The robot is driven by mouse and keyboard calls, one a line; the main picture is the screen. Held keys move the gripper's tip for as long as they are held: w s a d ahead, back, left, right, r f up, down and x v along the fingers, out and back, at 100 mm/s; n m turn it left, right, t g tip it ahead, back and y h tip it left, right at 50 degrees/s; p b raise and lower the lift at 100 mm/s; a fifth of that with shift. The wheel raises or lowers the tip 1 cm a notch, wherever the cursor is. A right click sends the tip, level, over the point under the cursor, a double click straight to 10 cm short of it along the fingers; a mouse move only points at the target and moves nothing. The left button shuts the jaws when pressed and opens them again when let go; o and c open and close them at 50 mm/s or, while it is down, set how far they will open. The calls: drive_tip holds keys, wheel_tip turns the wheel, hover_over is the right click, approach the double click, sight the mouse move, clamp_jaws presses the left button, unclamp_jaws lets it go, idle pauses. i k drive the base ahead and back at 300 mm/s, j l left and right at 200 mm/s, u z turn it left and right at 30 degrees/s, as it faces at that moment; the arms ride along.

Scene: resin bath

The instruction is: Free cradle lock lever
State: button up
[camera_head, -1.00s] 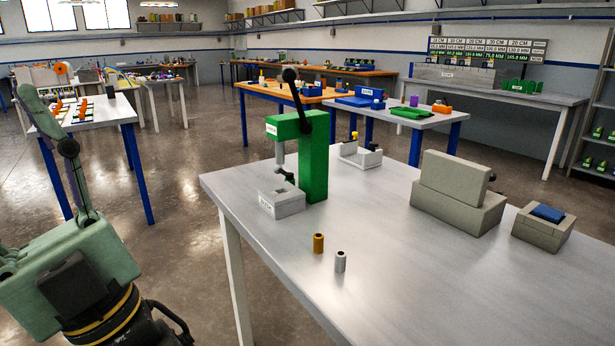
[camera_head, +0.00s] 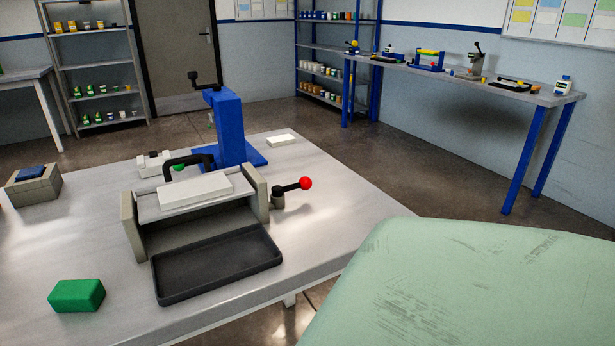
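A grey cradle (camera_head: 134,228) with two upright end plates stands on the metal table, left of centre. A pale block (camera_head: 195,190) lies on its top shelf. Nothing touches the lever. My gripper is not in view. A large pale green part of my own body fills the bottom right corner, in front of the table and apart from the lever.
A shallow black tray (camera_head: 215,289) lies in front of the cradle, a green block (camera_head: 77,295) front left. Behind stand a blue press (camera_head: 226,125) with a black handle and a pale slab (camera_head: 283,140). The tabletop (camera_head: 310,215) right of the lever is clear.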

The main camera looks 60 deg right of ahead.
sight(305, 183)
drive_tip(key=k+z, duration=0.15)
drive_tip(key=z, duration=1.45)
